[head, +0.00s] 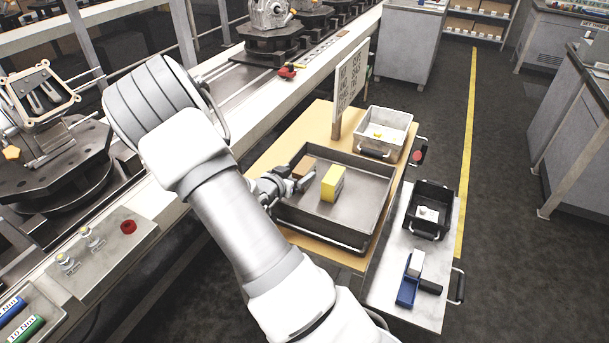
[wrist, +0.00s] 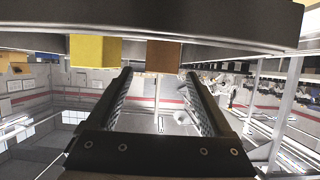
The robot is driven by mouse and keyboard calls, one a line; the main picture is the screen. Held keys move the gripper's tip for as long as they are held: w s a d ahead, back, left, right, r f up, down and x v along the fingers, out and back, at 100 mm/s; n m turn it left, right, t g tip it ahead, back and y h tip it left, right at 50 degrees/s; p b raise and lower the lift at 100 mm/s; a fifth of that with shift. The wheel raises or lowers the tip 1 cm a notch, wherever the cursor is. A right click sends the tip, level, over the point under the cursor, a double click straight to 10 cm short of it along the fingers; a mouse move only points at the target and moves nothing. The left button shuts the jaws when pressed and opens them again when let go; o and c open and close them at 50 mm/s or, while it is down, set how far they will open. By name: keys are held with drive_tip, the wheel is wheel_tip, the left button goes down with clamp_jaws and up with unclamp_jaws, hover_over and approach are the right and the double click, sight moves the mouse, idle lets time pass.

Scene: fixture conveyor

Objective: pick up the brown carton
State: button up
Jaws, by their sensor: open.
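The brown carton (head: 304,165) sits in the dark grey metal tray (head: 365,215), near its back left corner. In the head view my gripper (head: 298,181) is over the tray's left side, just in front of the carton and partly hiding it. In the wrist view, which looks inverted, the brown carton (wrist: 163,57) shows beyond the fingertips, roughly in line with the gap between them. My gripper (wrist: 158,74) is open, with nothing between its fingers. A yellow carton (head: 333,183) stands right of the brown one, and also shows in the wrist view (wrist: 94,51).
The tray's raised walls surround both cartons. A sign board (head: 350,78) stands behind the tray. A light bin (head: 385,133) stands at the back right, and a black bin (head: 430,208) on the right side table. The tray's right half is clear.

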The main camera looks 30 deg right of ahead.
sight(304, 165)
drive_tip(key=shift+r+x, duration=0.15)
drive_tip(key=shift+x, duration=1.25)
drive_tip(key=shift+r+x, duration=0.2)
drive_tip(key=shift+x, duration=1.15)
drive_tip(key=shift+w, duration=0.15)
drive_tip(key=shift+c, duration=0.3)
clamp_jaws()
